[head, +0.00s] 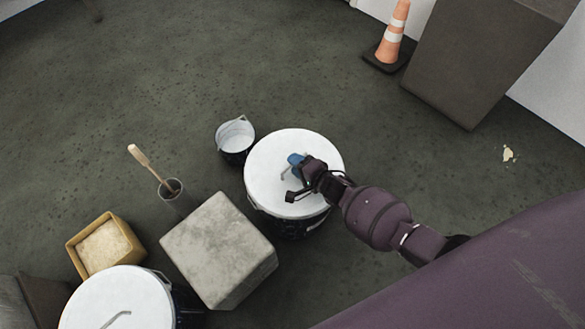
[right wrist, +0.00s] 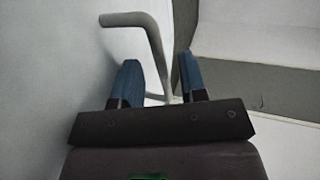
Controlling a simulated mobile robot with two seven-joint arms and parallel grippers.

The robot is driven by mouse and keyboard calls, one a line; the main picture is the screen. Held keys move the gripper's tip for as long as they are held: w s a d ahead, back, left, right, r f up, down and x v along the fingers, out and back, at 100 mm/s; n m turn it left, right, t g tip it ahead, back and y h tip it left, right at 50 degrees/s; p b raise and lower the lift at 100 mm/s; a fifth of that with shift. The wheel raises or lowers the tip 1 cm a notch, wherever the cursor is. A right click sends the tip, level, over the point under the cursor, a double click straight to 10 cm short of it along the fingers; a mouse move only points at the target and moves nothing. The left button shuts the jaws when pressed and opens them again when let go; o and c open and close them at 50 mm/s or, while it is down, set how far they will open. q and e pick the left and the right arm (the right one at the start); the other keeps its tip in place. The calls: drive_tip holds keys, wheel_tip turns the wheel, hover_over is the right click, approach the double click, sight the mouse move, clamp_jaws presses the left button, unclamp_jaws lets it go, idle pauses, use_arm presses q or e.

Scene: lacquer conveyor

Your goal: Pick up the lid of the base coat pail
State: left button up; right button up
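A large dark pail (head: 287,222) with a white lid (head: 268,154) stands at the middle of the head view. A grey bar handle (head: 286,176) sits on this lid. I cannot read which pail is the base coat one. My right gripper (head: 298,162) is over this lid at the handle, its blue fingers apart. In the right wrist view, the bent grey handle (right wrist: 149,42) runs down into the gap between the open fingers (right wrist: 158,70), with space visible beside it. A second white lid (head: 95,297) with a grey handle covers another pail at the lower left. My left gripper is out of view.
A grey block (head: 218,245) stands between the two lidded pails. A small bucket (head: 236,138), a pot with a brush (head: 172,190) and a yellow box (head: 104,245) stand nearby. A cone (head: 392,35) and brown box (head: 480,60) are at the upper right. The upper-left floor is clear.

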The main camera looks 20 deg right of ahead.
drive_tip(key=shift+w+a, duration=0.2)
drive_tip(key=shift+w, duration=0.4)
drive_tip(key=shift+c, duration=0.2)
clamp_jaws()
